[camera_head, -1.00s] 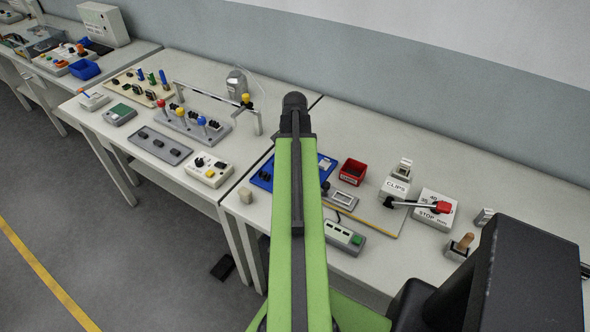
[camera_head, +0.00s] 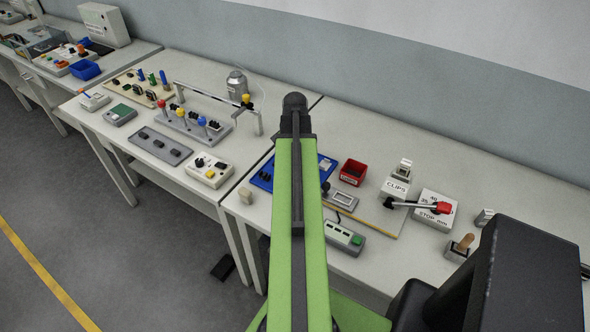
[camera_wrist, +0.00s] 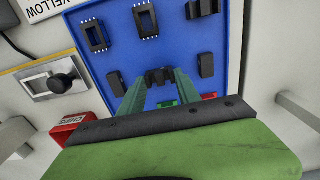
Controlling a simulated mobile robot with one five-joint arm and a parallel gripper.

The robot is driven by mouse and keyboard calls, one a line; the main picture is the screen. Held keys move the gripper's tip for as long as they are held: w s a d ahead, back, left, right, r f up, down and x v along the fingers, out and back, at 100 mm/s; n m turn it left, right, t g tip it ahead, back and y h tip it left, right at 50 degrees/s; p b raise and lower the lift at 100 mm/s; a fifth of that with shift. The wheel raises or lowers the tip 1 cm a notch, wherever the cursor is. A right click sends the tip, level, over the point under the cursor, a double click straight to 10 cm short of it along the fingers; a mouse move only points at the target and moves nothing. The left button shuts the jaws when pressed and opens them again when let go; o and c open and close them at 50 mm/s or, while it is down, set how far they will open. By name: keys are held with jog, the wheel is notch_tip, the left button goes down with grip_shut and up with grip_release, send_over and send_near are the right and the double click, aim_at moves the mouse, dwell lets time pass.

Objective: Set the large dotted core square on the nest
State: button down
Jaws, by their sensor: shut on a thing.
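My gripper (camera_wrist: 160,82) shows in the wrist view, its two greenish fingers shut on a small dark piece (camera_wrist: 160,75) over the blue tray. The fingers partly hide this piece, and I cannot tell whether it has dots. Two black rectangular frames with white dots along their ends, one at the left (camera_wrist: 95,36) and one nearer the middle (camera_wrist: 146,19), lie apart on the blue tray (camera_wrist: 112,62). A grey metal frame (camera_wrist: 38,86) with a black knob, possibly the nest, lies left of the tray. It also shows in the head view (camera_head: 343,199). My arm hides the gripper there.
More black blocks (camera_wrist: 206,64) lie on the tray. A red bin (camera_wrist: 68,128) stands close at the lower left of the wrist view. In the head view, a CLIPS box (camera_head: 396,188) and a STOP box (camera_head: 436,208) stand at the right.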

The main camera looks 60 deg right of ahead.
dwell(0.4)
jog(key=shift+r+p, duration=2.55)
